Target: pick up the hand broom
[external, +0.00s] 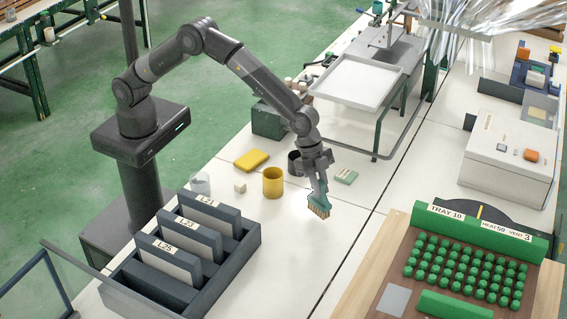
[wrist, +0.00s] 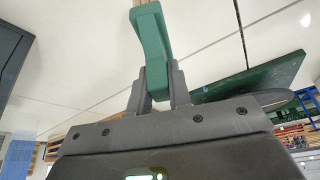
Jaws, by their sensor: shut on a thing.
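The hand broom (external: 318,203) has a green body and tan bristles that point down. My gripper (external: 319,188) is shut on it and holds it over the white table, right of the yellow cup. I cannot tell whether the bristles touch the table. In the wrist view, the green broom handle (wrist: 151,45) stands between the two dark fingers of my gripper (wrist: 152,85), and part of the bristles shows at the top edge.
A dark rack (external: 247,246) with labelled panels is front left. A brown board (external: 392,268) with green pieces is front right. Bare table (external: 300,255) lies between.

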